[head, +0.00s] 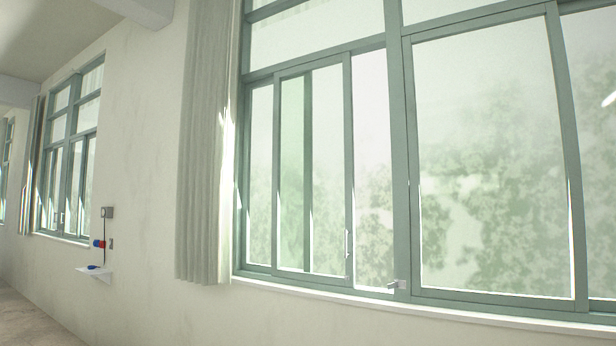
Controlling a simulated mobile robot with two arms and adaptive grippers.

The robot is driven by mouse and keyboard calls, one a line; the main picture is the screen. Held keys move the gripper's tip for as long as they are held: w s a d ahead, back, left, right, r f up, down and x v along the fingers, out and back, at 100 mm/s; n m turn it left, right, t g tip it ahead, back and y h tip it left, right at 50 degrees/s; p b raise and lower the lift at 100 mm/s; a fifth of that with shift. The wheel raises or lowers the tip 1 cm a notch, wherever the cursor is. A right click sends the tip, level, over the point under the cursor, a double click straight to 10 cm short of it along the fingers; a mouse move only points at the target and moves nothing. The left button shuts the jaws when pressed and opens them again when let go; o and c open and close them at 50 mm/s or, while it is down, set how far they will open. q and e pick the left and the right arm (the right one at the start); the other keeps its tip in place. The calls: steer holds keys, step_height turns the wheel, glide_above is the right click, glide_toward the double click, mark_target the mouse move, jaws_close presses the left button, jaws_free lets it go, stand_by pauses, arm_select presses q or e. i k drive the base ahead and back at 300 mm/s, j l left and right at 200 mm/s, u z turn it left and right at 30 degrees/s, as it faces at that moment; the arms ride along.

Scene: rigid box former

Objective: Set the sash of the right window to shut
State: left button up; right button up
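The right window (401,150) fills the right side of the head view, with grey-green frame bars. Its sliding sash (348,160) stands in the left section, with a small upright pale handle (348,243) low on its right edge. A bright strip without a bar lies between this edge and the thick post to the right, so the sash stands apart from that post. A greener strip of glass (292,170) shows where panes seem to overlap. Neither of my grippers is in view.
A grey curtain (205,150) hangs left of the window. A pale sill (450,314) runs below, with a small grey fitting (397,285) at the post's foot. Further left are a wall shelf (96,273) with small red and blue items and another window (70,150).

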mark_target(348, 281)
steer(key=i+l+u, duration=0.15)
steer(key=i, duration=0.45)
steer(key=i+l+u, duration=0.1)
steer(key=i+l, duration=0.3)
steer(key=i, duration=0.15)
steer(key=i+l+u, duration=0.15)
steer(key=i+l, duration=0.2)
steer(key=i, duration=0.2)
